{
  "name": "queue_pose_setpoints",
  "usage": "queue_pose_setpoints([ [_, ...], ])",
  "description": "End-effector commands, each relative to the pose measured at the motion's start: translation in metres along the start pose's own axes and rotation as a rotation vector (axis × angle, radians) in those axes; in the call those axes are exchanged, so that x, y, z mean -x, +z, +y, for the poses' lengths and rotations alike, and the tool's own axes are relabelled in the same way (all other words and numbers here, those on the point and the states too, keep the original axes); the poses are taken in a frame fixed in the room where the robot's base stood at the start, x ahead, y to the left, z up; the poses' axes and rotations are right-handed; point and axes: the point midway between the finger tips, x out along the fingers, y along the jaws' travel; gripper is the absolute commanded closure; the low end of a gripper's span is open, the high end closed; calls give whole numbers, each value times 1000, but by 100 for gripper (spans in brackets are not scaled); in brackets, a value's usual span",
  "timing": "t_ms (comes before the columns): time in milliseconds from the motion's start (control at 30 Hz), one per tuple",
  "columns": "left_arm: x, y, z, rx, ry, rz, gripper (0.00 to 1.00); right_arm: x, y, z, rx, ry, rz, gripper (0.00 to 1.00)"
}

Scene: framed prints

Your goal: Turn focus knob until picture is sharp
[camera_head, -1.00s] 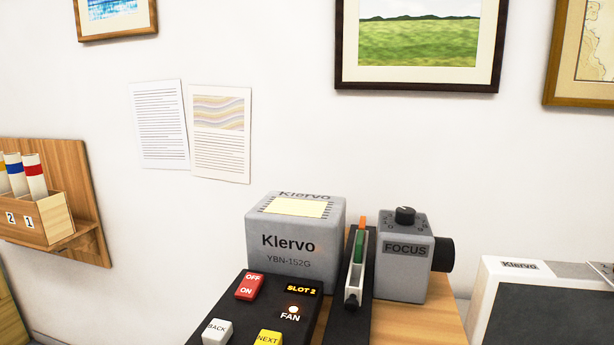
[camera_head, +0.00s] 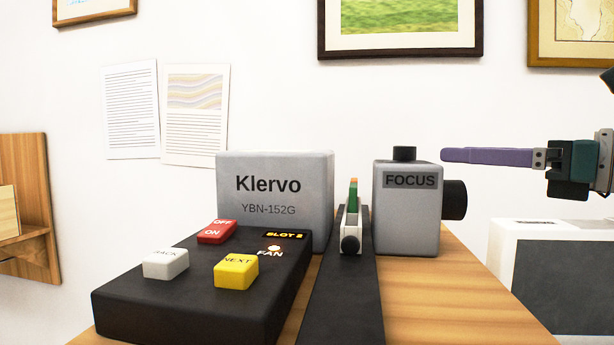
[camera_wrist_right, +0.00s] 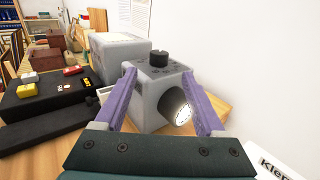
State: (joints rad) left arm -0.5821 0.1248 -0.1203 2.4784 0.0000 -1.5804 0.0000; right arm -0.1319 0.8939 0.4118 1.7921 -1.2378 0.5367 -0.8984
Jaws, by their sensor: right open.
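The focus knob (camera_head: 404,153) is a short black cylinder on top of the grey focus box (camera_head: 392,222), which has a FOCUS label and a black lens on its right side. In the right wrist view the knob (camera_wrist_right: 158,58) stands ahead, between the lines of the fingers, and the lens glows white. My right gripper (camera_head: 446,155) comes in from the right with purple fingers level with the knob. Its tips are right of the knob and apart from it. In the right wrist view the gripper (camera_wrist_right: 160,88) is open and empty. The left gripper is not in view.
Left of the focus box are a slide carrier (camera_head: 350,225) on a black rail, the grey Klervo housing (camera_head: 275,200) and a black control panel (camera_head: 130,300) with coloured buttons. A white-framed, dark-faced unit (camera_head: 545,290) stands at right. The wall is behind.

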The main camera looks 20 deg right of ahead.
Motion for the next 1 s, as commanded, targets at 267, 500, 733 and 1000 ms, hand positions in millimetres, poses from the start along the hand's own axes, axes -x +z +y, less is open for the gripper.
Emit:
queue_pose_setpoints([
  [267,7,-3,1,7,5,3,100,-29,4,0,4,3,0,28],
  [500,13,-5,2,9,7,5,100,-66,3,0,-1,2,-3,28],
  [733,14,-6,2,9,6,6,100,-90,1,1,-2,2,0,28],
  [1000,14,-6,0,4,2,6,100,-98,0,2,0,4,2,28],
])
